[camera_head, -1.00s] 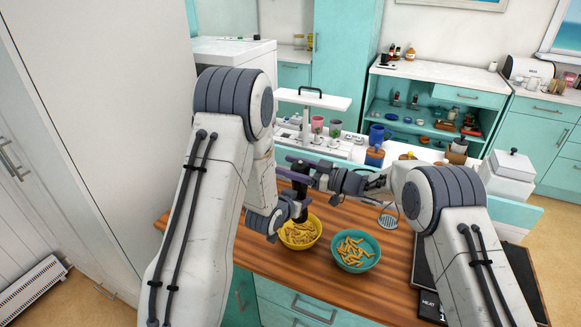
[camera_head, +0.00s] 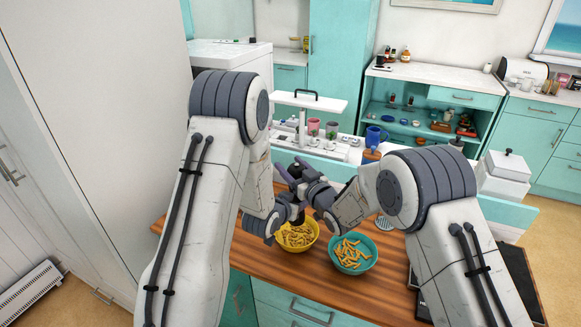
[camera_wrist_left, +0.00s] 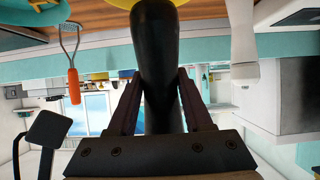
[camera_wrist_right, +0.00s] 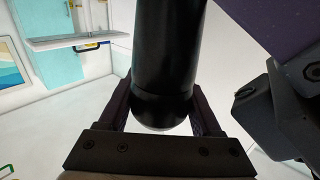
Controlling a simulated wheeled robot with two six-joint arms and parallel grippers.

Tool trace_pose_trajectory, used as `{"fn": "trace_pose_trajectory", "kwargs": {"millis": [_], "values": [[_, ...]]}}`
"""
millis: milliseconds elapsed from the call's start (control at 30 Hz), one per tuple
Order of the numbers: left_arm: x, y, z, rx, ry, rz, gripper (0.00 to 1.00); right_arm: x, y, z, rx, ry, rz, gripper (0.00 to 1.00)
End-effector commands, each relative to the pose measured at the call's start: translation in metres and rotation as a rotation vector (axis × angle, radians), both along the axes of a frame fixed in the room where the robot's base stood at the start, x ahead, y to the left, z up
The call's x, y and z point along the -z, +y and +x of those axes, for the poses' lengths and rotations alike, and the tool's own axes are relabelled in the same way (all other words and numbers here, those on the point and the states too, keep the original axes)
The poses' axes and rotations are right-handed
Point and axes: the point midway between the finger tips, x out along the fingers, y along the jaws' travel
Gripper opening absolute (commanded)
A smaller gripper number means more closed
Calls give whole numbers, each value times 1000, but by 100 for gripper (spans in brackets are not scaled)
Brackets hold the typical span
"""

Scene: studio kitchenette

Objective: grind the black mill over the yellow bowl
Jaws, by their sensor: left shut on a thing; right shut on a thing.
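The black mill (camera_wrist_left: 158,60) is seen close up in the left wrist view, and it also fills the middle of the right wrist view (camera_wrist_right: 168,55). My left gripper (camera_wrist_left: 156,78) is shut on the mill's body. My right gripper (camera_head: 297,172) is shut on its upper end, above the left one. In the head view the grippers hide most of the mill. The mill is held above the yellow bowl (camera_head: 292,249), which stands on the wooden counter with fries or pasta-like pieces in it. The grippers cover part of the bowl's far rim.
A teal bowl (camera_head: 352,268) with similar pieces stands just right of the yellow one. A tool with an orange handle (camera_wrist_left: 74,86) shows in the left wrist view. Mugs (camera_head: 332,130) stand behind the counter. The wooden counter (camera_head: 275,276) is clear in front of the yellow bowl.

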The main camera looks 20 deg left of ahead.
Motion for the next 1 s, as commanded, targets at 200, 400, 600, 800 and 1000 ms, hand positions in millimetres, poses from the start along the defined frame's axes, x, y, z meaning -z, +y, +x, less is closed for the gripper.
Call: {"fn": "trace_pose_trajectory", "kwargs": {"millis": [200, 400, 600, 800, 1000], "values": [[1, -1, -1, 3, 2, 1, 0, -2, 0, 1, 28, -3, 3, 10], [1, -1, -1, 2, 3, 0, 0, -3, 0, 1, 29, -4, 3, 10], [1, 0, -1, 1, 3, 1, 0, -3, -1, 1, 29, -4, 3, 88], [0, 0, 0, 0, 0, 1, 0, -1, -1, 1, 29, -1, 2, 96], [0, 0, 0, 0, -1, 0, 0, -1, -3, -1, 29, 0, 0, 96]]}}
